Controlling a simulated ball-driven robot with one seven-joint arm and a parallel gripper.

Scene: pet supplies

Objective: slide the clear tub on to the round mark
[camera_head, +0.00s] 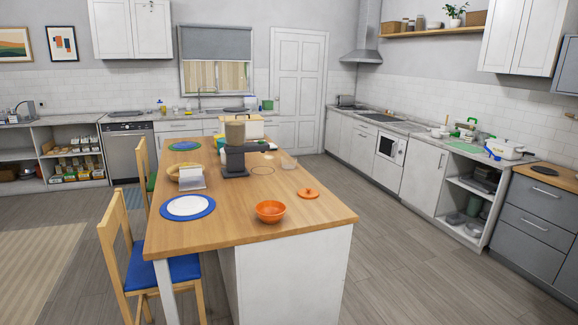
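The clear tub (289,161) looks like a small see-through container near the right edge of the wooden island top, toward its far half. The round mark (263,170) appears as a thin ring on the wood, just left of the tub and a little nearer to me. The tub and the mark appear apart. Both are small here, so details are hard to tell. My gripper does not show in this view.
A dark grey appliance (235,162) stands left of the mark. An orange bowl (270,212) and orange lid (308,193) sit nearer. A plate on a blue mat (188,207) lies left. Chairs (118,262) line the left side; open floor (400,250) lies right.

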